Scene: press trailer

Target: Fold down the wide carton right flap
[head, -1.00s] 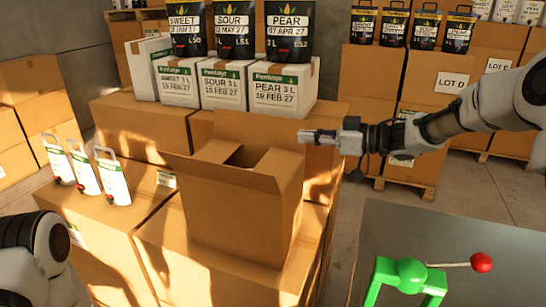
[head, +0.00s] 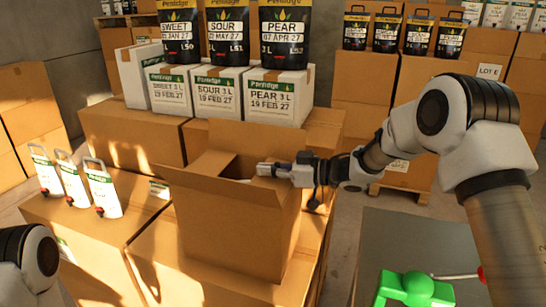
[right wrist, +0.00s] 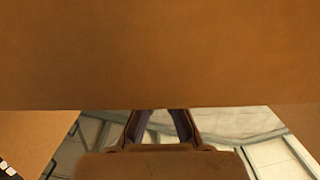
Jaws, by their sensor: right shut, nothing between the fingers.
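The wide carton (head: 235,235) stands open on a larger box in the middle of the head view. A front flap (head: 215,190) tilts outward toward me, and a tall flap (head: 262,142) stands up at the far side. My right gripper (head: 262,170) is shut and empty, level with the carton's top at its right side, its fingertips over the opening. The right flap is hard to make out behind the gripper. In the right wrist view, plain cardboard (right wrist: 160,55) fills the upper part, close ahead of my fingers (right wrist: 162,122). My left gripper is out of view.
Three white pouches (head: 72,182) stand on the box left of the carton. Labelled white boxes (head: 278,95) with black pouches on top stand behind. A grey table (head: 400,240) with a green device (head: 410,288) is at lower right.

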